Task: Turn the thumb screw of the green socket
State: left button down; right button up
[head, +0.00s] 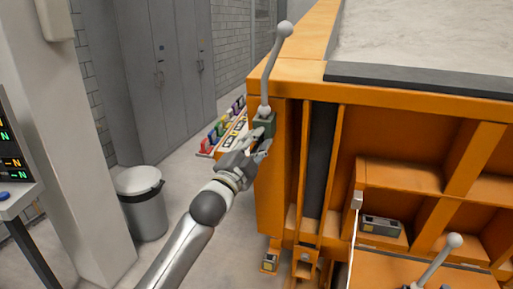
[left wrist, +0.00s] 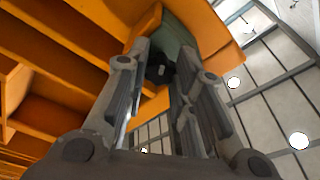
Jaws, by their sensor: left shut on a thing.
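The green socket (head: 264,121) is on the near left corner of the orange sandbed frame (head: 350,95). A grey lever (head: 268,75) with a ball on top stands up out of it. My left gripper (head: 262,139) reaches the socket from below and in front. In the left wrist view, the socket (left wrist: 178,38) shows beyond the fingers. The dark thumb screw (left wrist: 160,69) sits between the fingertips of the left gripper (left wrist: 161,76), which is shut on it. In the head view the fingers hide the screw. My right gripper is not in view.
The sand tray (head: 430,35) lies on top of the frame. A second ball-topped lever (head: 440,260) is at lower right. A grey bin (head: 144,207) and a screen stand (head: 12,150) are at left. A rack of coloured items (head: 222,130) is behind my gripper. Floor between bin and frame is clear.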

pick_arm(q)
jog(key=n, duration=0.2)
jog(key=n+b, duration=0.1)
jog(key=n, duration=0.1)
jog(key=shift+f+t+y, duration=0.25)
jog(key=shift+t+y, duration=0.05)
jog(key=shift+d+n+t+y+b, duration=0.1)
jog(key=shift+n+t+y+b, duration=0.35)
jog(key=shift+n, duration=1.85)
jog(key=c, duration=1.2)
grip_release()
jog(key=shift+r, duration=0.1)
jog(key=v, duration=1.2)
